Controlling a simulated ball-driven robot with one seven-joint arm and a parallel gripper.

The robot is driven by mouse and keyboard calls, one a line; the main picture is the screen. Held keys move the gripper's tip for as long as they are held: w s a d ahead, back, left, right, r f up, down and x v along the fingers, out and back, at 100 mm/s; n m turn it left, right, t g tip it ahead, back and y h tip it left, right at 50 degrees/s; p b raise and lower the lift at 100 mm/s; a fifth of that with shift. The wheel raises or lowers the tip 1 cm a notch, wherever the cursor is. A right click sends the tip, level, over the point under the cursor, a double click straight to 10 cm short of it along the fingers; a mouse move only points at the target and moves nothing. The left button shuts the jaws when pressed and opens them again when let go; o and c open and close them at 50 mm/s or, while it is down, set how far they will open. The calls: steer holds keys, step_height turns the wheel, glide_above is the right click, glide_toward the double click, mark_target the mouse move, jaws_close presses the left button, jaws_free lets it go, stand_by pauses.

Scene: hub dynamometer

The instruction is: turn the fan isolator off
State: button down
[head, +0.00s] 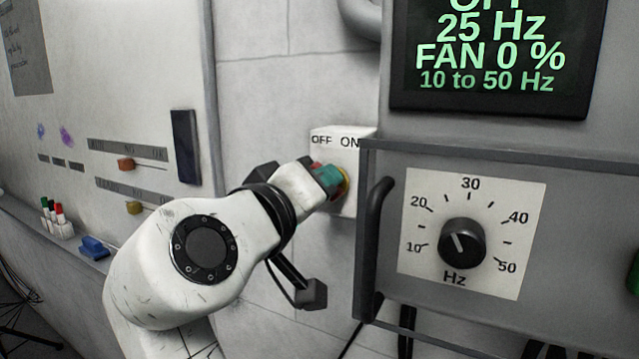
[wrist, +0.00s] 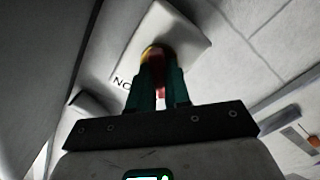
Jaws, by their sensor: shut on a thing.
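The fan isolator is a white wall box (head: 348,158) marked OFF on the left and ON on the right. The wrist view shows the box (wrist: 188,36) upside down, with the ON mark at its edge. A red handle (wrist: 159,68) sits on a yellow plate (wrist: 149,53) on its front. My gripper (head: 329,178) has its green fingers at the handle. In the wrist view the fingers (wrist: 158,85) are closed on both sides of the red handle. In the head view they hide most of the handle, so which mark it points to is unclear.
Right of the isolator is a grey cabinet with a bar handle (head: 374,235) and a black Hz knob (head: 462,243). A display (head: 497,55) above reads 25 Hz and FAN 0 %. A whiteboard (head: 110,75) with markers (head: 57,218) on its ledge is at left.

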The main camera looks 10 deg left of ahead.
steer(key=c, duration=1.1)
jaws_free()
steer(key=shift+w, duration=0.1)
steer(key=b+v, duration=0.3)
steer(key=v, duration=0.7)
steer(key=shift+s+a, duration=0.1)
steer(key=shift+s, duration=0.3)
